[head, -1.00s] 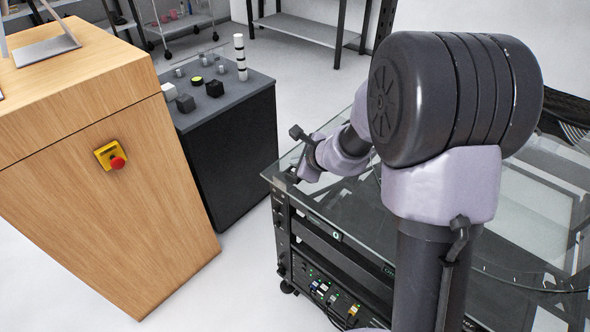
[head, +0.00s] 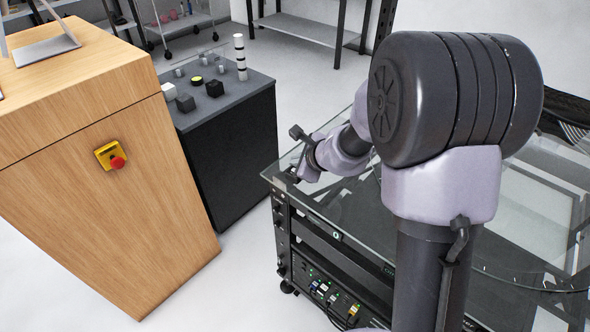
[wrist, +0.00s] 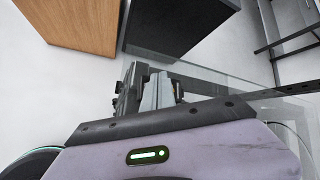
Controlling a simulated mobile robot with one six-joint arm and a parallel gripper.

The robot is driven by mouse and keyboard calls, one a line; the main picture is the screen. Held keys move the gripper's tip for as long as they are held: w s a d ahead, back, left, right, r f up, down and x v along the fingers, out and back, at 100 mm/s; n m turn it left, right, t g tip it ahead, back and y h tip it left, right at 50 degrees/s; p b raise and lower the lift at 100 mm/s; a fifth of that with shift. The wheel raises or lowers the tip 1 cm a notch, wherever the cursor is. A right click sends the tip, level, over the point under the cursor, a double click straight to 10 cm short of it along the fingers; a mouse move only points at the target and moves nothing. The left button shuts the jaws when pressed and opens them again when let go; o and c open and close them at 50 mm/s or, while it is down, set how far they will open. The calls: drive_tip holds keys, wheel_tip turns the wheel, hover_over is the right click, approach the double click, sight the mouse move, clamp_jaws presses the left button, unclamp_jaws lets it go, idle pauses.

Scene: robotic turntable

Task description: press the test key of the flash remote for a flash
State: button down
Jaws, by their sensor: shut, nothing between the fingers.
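My gripper (head: 297,174) reaches down at the near left corner of the glass table top (head: 325,205). In the wrist view its fingers (wrist: 155,88) are together and hold nothing that I can see. A small dark object seems to lie at the table corner right by the fingertips, but it is mostly hidden by my gripper. I cannot tell for sure whether it is the flash remote, and its test key does not show. I cannot tell whether the fingertips touch it.
Left of the table stands a dark cabinet (head: 240,150) with several small objects and a striped post (head: 240,58). A wooden cabinet (head: 110,220) with a red emergency button (head: 117,162) is farther left. A rack with cables (head: 335,300) sits under the glass.

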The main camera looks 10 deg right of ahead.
drive_tip(key=shift+f+b, duration=0.45)
drive_tip(key=shift+b, duration=0.1)
drive_tip(key=shift+f+b, duration=0.35)
drive_tip(key=shift+b, duration=0.1)
idle(0.4)
idle(0.4)
drive_tip(key=shift+r+p, duration=0.65)
drive_tip(key=shift+r, duration=0.2)
wheel_tip(320, 180, up, 5)
drive_tip(key=p, duration=0.4)
idle(0.4)
